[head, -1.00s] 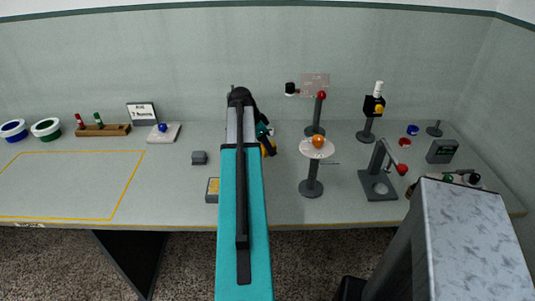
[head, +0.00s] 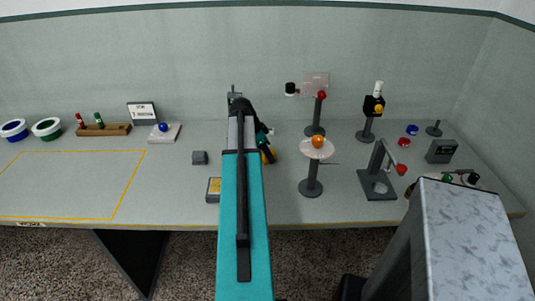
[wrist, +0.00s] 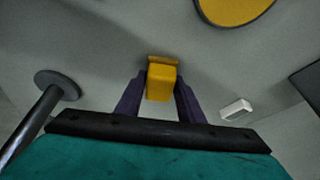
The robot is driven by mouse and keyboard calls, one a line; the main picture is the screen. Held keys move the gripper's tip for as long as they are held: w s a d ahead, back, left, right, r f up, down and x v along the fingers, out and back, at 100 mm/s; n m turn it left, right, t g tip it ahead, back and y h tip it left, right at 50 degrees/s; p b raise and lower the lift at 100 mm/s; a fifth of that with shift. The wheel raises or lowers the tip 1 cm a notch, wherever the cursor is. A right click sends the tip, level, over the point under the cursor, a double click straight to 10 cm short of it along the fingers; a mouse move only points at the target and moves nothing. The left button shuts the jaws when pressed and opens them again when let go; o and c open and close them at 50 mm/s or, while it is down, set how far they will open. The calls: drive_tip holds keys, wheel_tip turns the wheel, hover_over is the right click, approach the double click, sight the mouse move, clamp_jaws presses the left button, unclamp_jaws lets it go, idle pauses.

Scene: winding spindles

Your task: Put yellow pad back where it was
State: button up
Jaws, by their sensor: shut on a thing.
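The yellow pad (wrist: 161,84) shows in the middle of the wrist view, between the two purple fingers of my gripper (wrist: 160,88). The fingers are shut on its sides. A wider yellow part shows at its far end. In the head view my arm hides most of the gripper, whose dark end is just right of the arm.
A white-topped stand with an orange ball (head: 317,142) stands right of my gripper. A small white block (wrist: 237,108) shows in the wrist view. The yellow-outlined area (head: 143,160) looks clear.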

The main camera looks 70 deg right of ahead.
drive_tip(key=o, duration=0.9)
drive_tip(key=shift+r, duration=0.15)
drive_tip(key=shift+b+v, duration=0.85)
drive_tip(key=shift+v, duration=5.1)
drive_tip(key=shift+w, duration=0.1)
